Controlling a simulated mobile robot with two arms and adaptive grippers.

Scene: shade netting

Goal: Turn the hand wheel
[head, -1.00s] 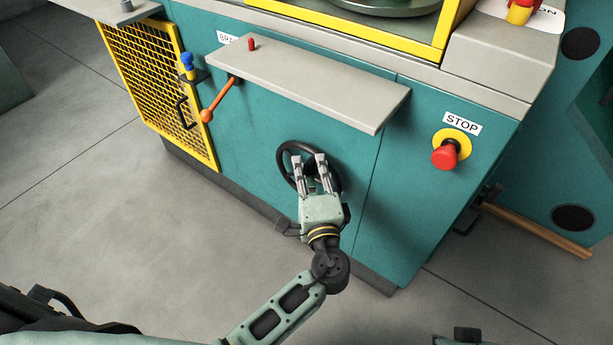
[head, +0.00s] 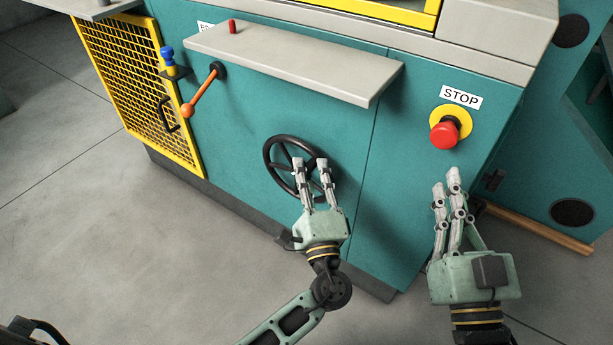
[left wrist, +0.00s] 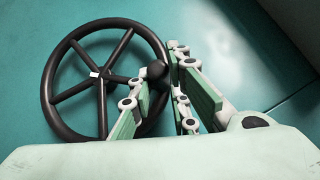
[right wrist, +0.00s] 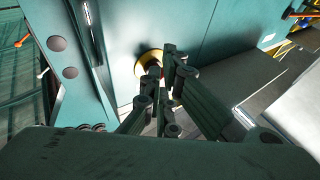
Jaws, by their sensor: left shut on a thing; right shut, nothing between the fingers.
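The black hand wheel (head: 268,160) is a spoked ring on the teal front panel, below the grey shelf. It fills the left half of the left wrist view (left wrist: 48,82), where a white mark shows near its hub. My left gripper (head: 310,166) is at the wheel's right side, its fingers closed about the wheel's round black knob (left wrist: 156,70) near the rim. The fingers hide part of the rim. My right gripper (head: 446,181) is shut and empty, in front of the panel below the red stop button (head: 444,135).
The grey shelf (head: 300,62) juts out above the wheel. An orange lever (head: 202,92) and a yellow mesh guard (head: 135,85) are to the left. The stop button's yellow base (right wrist: 150,62) shows beyond my right fingers. The grey floor at left is clear.

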